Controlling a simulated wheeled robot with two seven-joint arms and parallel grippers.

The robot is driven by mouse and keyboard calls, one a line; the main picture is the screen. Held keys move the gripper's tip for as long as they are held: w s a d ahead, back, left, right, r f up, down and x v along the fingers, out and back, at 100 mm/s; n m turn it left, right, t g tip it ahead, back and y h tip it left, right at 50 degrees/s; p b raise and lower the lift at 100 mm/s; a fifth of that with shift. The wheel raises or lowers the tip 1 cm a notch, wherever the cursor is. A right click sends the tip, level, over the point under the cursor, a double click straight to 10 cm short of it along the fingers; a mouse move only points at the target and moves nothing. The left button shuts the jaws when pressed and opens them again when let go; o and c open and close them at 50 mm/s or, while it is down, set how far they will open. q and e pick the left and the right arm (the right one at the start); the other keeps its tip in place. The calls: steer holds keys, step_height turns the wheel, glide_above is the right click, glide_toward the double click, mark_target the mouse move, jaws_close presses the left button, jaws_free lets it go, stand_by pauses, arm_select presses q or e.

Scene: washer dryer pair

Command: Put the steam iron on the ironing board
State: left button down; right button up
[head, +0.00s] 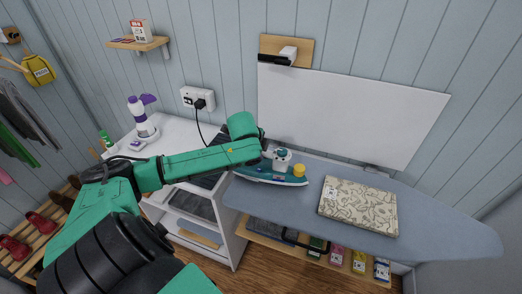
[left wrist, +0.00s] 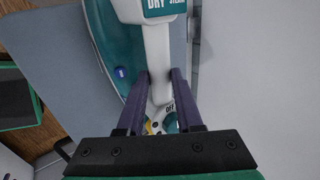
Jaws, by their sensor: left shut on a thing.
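The teal and white steam iron (head: 285,176) is at the left end of the blue-grey ironing board (head: 440,226), upright with its sole facing down. I cannot tell whether it touches the board or is held just above it. My left gripper (head: 267,152) is shut on the iron's handle. In the left wrist view the two fingers (left wrist: 161,88) sit on either side of the iron's white handle (left wrist: 158,55). The gripper hides the iron's rear. My right gripper is not in view.
A folded patterned cloth (head: 358,206) lies on the middle of the board. The board's right end is clear. A white cabinet (head: 228,244) stands left of the board. A low shelf with several boxes (head: 337,256) is under it. A white panel (head: 345,115) is behind.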

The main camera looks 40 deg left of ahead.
arm_select(q)
steer(key=shift+w+f+b, duration=0.1)
steer(key=shift+f+b, duration=0.2)
steer(key=shift+f, duration=0.3)
stand_by(0.8)
steer(key=c, duration=0.5)
jaws_free()
steer(key=shift+s+d+f, duration=0.1)
steer(key=shift+s+f, duration=0.1)
steer(key=shift+f, duration=0.05)
steer(key=shift+s+r, duration=0.2)
steer(key=shift+r, duration=0.2)
steer(key=p+v, duration=0.3)
steer(key=v, duration=1.1)
steer(key=shift+f, duration=0.1)
